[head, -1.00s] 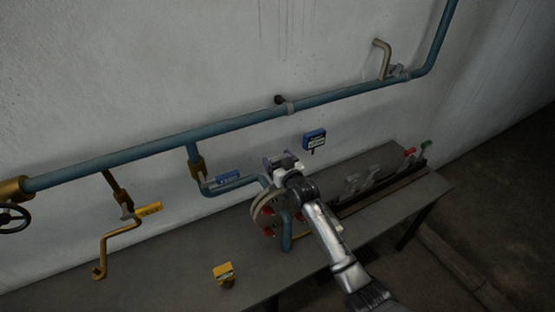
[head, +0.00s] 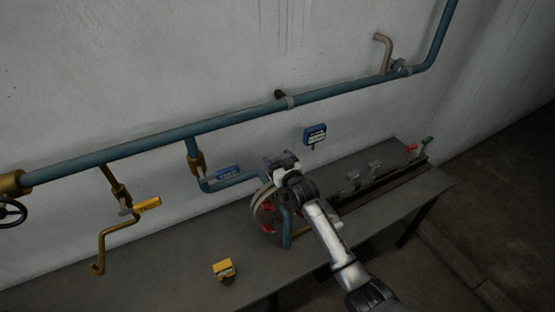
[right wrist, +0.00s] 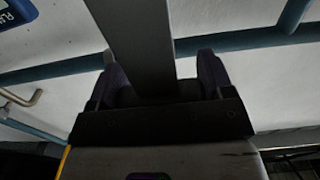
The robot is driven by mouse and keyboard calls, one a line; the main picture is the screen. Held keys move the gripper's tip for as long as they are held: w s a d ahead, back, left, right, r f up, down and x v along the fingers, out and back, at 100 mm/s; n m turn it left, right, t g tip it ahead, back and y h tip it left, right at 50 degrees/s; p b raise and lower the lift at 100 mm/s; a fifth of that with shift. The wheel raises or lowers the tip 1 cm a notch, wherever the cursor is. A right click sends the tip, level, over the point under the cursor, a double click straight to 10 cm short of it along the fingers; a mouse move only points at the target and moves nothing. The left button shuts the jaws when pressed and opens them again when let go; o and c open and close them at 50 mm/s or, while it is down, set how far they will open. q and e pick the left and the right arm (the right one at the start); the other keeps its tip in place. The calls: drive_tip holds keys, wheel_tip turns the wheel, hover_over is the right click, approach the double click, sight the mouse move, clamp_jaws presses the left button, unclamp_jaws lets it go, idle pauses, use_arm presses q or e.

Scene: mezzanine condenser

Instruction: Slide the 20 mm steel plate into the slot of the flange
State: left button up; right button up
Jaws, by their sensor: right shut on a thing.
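The flange (head: 262,211) is a round grey disc with red parts, standing upright at the bench below the blue pipe. My right arm partly covers it, and its slot cannot be made out. My right gripper (head: 279,164) is just above the top of the flange. In the right wrist view, its two dark fingers (right wrist: 157,78) are shut on a flat dark grey bar, the steel plate (right wrist: 140,35), which extends away between them. Whether the plate touches the flange cannot be told. My left gripper is not in view.
A blue pipe (head: 240,120) runs along the wall behind, with a blue-tagged branch (head: 232,184) beside the flange. A yellow block (head: 223,270) stands on the bench (head: 150,280). A rack (head: 385,187) with small grey pieces and red and green handles lies at right.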

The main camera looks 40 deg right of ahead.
drive_tip(key=shift+f+b, duration=0.45)
drive_tip(key=shift+f, duration=0.3)
drive_tip(key=shift+f+b, duration=0.5)
drive_tip(key=shift+f, duration=0.25)
drive_tip(key=shift+f+b, duration=0.6)
drive_tip(key=shift+f, duration=0.3)
drive_tip(key=shift+f+b, duration=0.5)
drive_tip(key=shift+f, duration=0.65)
drive_tip(key=o, duration=1.1)
drive_tip(key=shift+s, duration=0.1)
